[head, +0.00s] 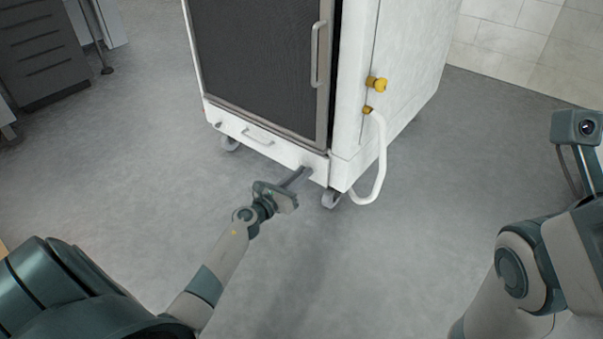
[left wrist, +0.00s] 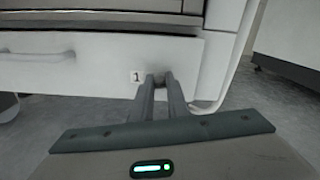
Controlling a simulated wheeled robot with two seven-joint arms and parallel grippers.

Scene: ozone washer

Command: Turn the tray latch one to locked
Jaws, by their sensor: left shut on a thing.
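The tray latch one (left wrist: 159,76) is a small dark knob on the white front panel, right of a label marked "1" (left wrist: 136,76) in the left wrist view. My left gripper (left wrist: 161,88) is shut on it, and its two fingers hide most of the latch, so I cannot tell how it is turned. In the head view my left gripper (head: 304,172) reaches the right end of the white tray front (head: 236,124), low on the washer. My right arm shows at the right edge, but its gripper fingers are not visible.
The washer cabinet (head: 400,60) has a dark door (head: 258,60) with a long handle (head: 318,55). A white hose (head: 380,165) loops down from yellow fittings (head: 376,84) on its side, near a caster (head: 331,199). The grey floor in front is clear.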

